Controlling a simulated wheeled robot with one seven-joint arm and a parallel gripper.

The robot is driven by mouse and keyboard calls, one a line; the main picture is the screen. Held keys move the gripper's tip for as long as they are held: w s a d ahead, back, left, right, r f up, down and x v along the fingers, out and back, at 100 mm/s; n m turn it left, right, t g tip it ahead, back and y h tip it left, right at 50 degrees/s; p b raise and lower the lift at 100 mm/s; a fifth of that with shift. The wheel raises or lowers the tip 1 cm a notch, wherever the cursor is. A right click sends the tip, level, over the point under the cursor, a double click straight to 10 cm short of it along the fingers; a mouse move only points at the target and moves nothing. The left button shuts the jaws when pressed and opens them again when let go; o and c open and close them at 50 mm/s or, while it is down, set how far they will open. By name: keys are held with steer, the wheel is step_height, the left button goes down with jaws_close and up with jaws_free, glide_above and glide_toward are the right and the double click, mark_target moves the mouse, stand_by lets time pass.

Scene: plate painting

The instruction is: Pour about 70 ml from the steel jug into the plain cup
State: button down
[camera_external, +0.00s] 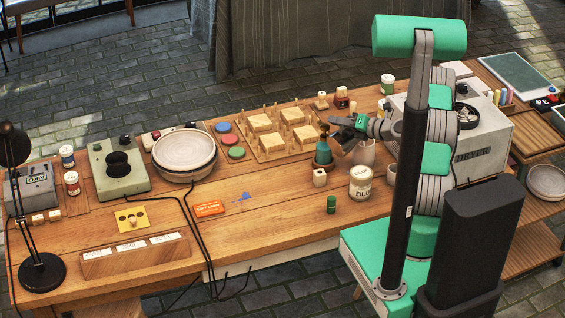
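My gripper (343,132) is over the right part of the wooden table, near the teal pot with brushes. Its dark fingers are small here and overlap what is behind them, so I cannot tell whether they are open or shut. A pale grey vessel (364,153) stands just below and right of the gripper; I cannot tell whether it is the steel jug or a cup. A small pale cup (392,175) stands further right, partly hidden by my arm. I cannot make out any liquid level.
A dryer (484,140) stands at right. A wooden rack (270,150) and a round plate (184,150) lie left. The front-middle table is mostly clear.

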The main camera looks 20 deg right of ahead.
mark_target(329, 137)
steer(key=shift+w+d+r+m, duration=0.2)
steer(key=shift+d+r+m, duration=0.2)
steer(key=shift+d, duration=0.25)
stand_by(0.6)
steer(key=shift+d+r+m+y+p, duration=0.15)
steer(key=shift+r+m+y+p, duration=0.05)
steer(key=shift+m+y+p, duration=0.15)
stand_by(0.5)
steer(key=a+f, duration=0.1)
steer(key=a+n+h+b, duration=0.1)
steer(key=s+a+f+n+b, duration=0.1)
steer(key=shift+a+f, duration=0.3)
steer(key=shift+s+a+r+n+h, duration=0.1)
steer(key=shift+a+n+h, duration=0.1)
steer(key=shift+n+h, duration=0.05)
steer(key=shift+f, duration=0.4)
steer(key=shift+a+f+n+b, duration=0.15)
steer(key=shift+f+n+b, duration=0.05)
steer(key=shift+n+b, duration=0.4)
steer(key=shift+s+a+n+h, duration=0.15)
steer(key=shift+a+n+h, duration=0.2)
steer(key=shift+n+h, duration=0.15)
